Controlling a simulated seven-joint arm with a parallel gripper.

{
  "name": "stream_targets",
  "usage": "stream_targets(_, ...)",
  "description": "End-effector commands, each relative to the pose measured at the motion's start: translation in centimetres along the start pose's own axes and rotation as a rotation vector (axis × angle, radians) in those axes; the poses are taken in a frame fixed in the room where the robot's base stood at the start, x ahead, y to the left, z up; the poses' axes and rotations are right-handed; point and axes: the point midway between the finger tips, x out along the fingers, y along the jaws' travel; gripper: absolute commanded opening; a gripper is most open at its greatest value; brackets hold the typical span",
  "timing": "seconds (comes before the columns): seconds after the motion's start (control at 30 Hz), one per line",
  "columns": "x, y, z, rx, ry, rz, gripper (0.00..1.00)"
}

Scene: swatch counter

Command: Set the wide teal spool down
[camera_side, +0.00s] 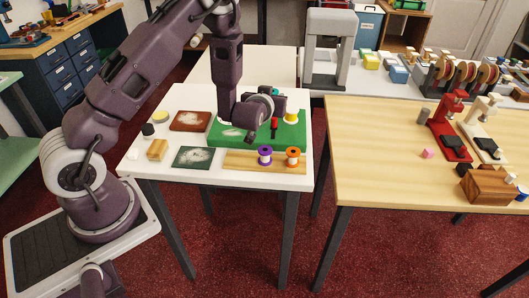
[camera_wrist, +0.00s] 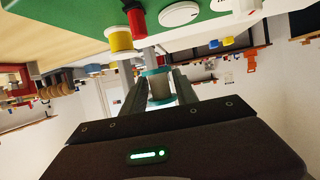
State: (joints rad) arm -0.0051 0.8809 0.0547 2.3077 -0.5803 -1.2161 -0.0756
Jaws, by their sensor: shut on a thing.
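The wide teal spool (camera_wrist: 160,88), with teal flanges and a pale core, is between the two fingers of my gripper (camera_wrist: 158,92) in the wrist view. My gripper is shut on it. In the side view the teal spool (camera_side: 277,92) shows only in part at the back right edge of the green board (camera_side: 216,139), beyond my gripper (camera_side: 275,97). My wrist hides much of it there. I cannot tell whether the spool touches anything below.
A yellow spool (camera_side: 291,117) and a red item (camera_side: 274,129) stand on the green board close by. A purple spool (camera_side: 265,155) and an orange spool (camera_side: 292,156) stand on a wooden board (camera_side: 235,160) in front.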

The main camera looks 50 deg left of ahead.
Motion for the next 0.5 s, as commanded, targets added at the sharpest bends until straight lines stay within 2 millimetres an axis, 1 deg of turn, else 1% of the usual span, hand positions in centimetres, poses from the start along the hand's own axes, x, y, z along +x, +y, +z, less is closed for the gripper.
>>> stream_targets(0.03, -1.4, 0.4, 1.2, -0.018, 0.002, -0.063, 0.0)
stream_targets(0.07, -2.2, 0.2, 1.7, -0.037, 0.006, -0.114, 0.0)
stream_targets(0.17, -5.5, -1.3, 3.3, -0.096, 0.016, -0.275, 0.0)
stream_targets(0.2, -6.9, -2.0, 3.8, -0.117, 0.019, -0.333, 0.0)
stream_targets(0.3, -10.2, -3.9, 4.5, -0.161, 0.026, -0.453, 0.0)
stream_targets(0.4, -12.5, -5.3, 4.8, -0.188, 0.028, -0.53, 0.0)
stream_targets(0.47, -13.2, -5.8, 5.0, -0.196, 0.029, -0.556, 0.0)
stream_targets(0.5, -13.2, -6.0, 5.6, -0.197, 0.029, -0.567, 0.0)
